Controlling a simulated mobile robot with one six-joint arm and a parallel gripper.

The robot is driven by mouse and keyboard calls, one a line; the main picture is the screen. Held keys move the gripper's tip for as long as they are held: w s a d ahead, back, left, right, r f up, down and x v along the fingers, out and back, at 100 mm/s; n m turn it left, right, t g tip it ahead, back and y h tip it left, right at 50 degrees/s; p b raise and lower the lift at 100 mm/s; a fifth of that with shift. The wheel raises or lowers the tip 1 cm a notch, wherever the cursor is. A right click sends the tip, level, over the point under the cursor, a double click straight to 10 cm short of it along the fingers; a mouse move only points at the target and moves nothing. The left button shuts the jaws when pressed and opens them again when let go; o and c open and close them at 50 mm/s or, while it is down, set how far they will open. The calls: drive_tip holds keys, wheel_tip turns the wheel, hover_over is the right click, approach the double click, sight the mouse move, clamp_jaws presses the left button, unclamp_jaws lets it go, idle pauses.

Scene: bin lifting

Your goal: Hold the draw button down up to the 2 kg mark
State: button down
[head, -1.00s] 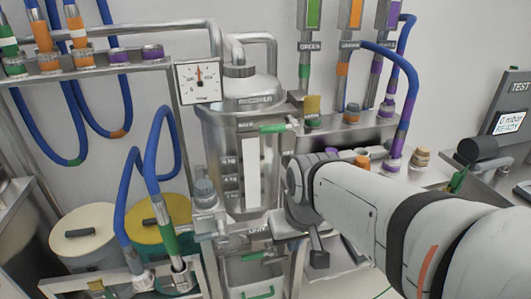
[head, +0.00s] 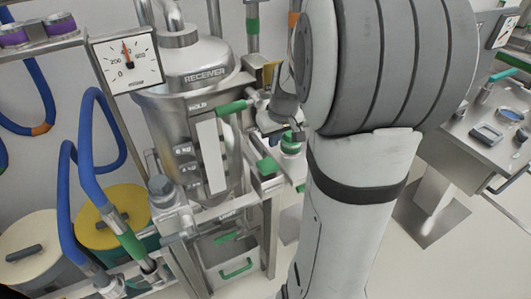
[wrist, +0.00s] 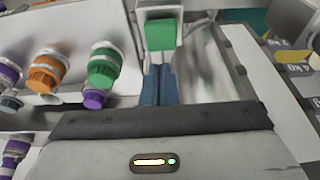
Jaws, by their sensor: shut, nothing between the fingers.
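The draw button looks to be the green block (head: 268,166) on a grey bracket at the right of the receiver (head: 205,75). In the wrist view a green block (wrist: 160,35) in a pale housing stands just past the fingertips. My gripper (wrist: 158,70) is shut and empty, its blue fingers pointing at that block; I cannot tell whether they touch it. In the head view my arm hides most of the gripper. The receiver's white sight strip (head: 210,157) shows no coloured level, with 6 kg and 4 kg marks beside it.
Green (wrist: 103,70) and orange (wrist: 45,72) capped ports stand left of the fingers in the wrist view. A green-handled lever (head: 231,107) and a dial gauge (head: 127,60) are at the receiver. A yellow-lidded drum (head: 110,217) and blue hoses stand left.

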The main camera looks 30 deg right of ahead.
sight(267, 164)
drive_tip(key=x, duration=1)
drive_tip(key=shift+a+p, duration=0.15)
drive_tip(key=shift+p, duration=0.2)
